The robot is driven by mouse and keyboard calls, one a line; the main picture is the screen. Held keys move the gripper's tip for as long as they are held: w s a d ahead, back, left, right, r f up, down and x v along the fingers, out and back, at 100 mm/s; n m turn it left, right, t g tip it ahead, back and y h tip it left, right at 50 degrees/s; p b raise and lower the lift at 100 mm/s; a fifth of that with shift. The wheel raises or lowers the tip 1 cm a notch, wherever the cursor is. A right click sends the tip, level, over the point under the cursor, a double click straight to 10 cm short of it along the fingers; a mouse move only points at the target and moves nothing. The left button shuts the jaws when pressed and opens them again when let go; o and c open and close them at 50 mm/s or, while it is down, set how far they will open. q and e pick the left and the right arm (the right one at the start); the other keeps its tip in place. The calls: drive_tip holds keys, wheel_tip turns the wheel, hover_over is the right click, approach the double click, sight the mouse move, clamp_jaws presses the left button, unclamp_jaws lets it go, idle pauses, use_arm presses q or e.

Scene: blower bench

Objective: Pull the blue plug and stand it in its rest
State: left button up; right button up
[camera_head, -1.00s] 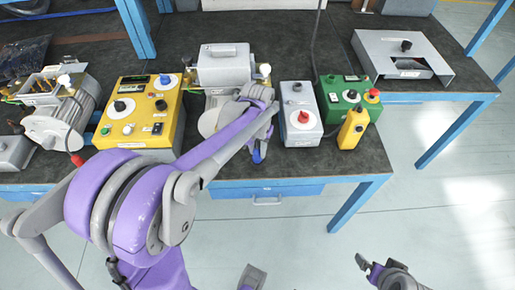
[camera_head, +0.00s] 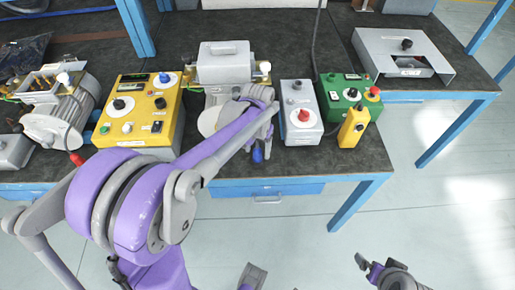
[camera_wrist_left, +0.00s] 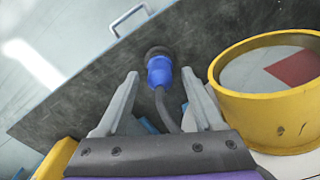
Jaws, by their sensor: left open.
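The blue plug (camera_wrist_left: 160,72) shows in the left wrist view, its far end at a dark round fitting (camera_wrist_left: 158,52) near the bench's front edge. Whether it is seated in that fitting I cannot tell. Its grey cable runs back between my fingers. In the head view the plug (camera_head: 257,155) shows just below my left gripper (camera_head: 262,140), partly hidden. My left gripper (camera_wrist_left: 160,74) is open, with one fingertip on each side of the plug and gaps showing. My right gripper (camera_head: 368,266) is low at the right, away from the bench; its jaw state is unclear.
A grey blower (camera_head: 224,66) stands behind my left gripper. A yellow control box (camera_head: 138,125) is to its left; a grey box with a red knob (camera_head: 298,130) and a green box (camera_head: 338,110) are to its right. A yellow ring (camera_wrist_left: 277,118) is close by the right finger in the wrist view.

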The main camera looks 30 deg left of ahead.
use_arm(q)
wheel_tip(320, 180, up, 11)
drive_tip(key=shift+f+p, duration=0.1)
drive_tip(key=shift+p, duration=0.5)
drive_tip(key=shift+s, duration=0.1)
